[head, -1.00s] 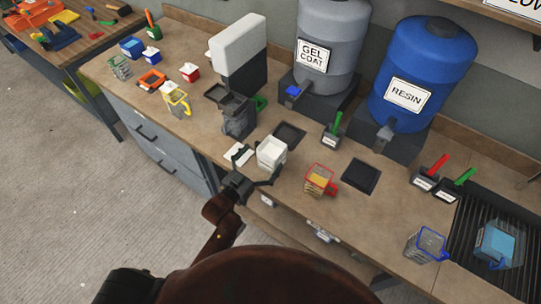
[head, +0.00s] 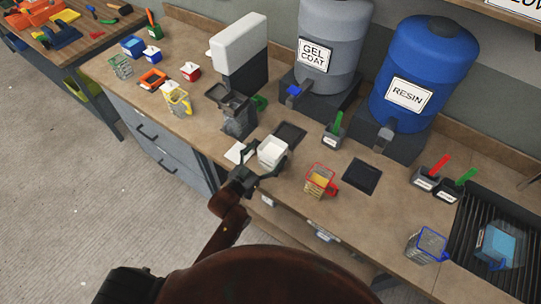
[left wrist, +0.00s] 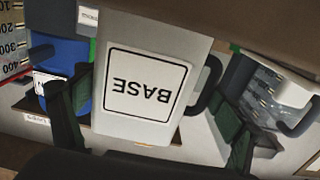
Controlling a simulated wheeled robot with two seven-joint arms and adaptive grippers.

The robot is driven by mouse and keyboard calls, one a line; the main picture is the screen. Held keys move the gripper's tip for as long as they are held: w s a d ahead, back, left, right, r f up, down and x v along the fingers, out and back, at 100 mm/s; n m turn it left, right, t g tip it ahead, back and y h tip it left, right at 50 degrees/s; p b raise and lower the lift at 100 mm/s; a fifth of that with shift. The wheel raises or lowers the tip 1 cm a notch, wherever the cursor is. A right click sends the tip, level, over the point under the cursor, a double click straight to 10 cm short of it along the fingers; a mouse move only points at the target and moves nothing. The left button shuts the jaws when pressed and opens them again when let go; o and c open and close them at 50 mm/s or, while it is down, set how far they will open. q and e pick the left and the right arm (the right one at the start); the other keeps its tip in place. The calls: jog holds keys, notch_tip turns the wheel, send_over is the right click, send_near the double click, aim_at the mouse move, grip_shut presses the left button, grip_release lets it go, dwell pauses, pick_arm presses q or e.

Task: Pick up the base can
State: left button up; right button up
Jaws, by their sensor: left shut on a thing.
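The base can (head: 272,151) is a white, open-topped can near the front edge of the workbench. In the left wrist view its face with the upside-down BASE label (left wrist: 140,88) fills the middle, and a dark handle (left wrist: 207,88) shows at its right. My left gripper (head: 267,168) is at the can's front side and shut on it, with one finger on each side. I cannot tell whether the can is clear of the bench. My right gripper is not in view.
Gel coat (head: 330,45) and resin (head: 422,75) drums stand behind. A blue-framed container (head: 427,246) is at the right front.

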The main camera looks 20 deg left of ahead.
pick_arm(q)
jog(key=c, duration=0.8)
jog(key=shift+r, duration=0.15)
jog(key=shift+r, duration=0.15)
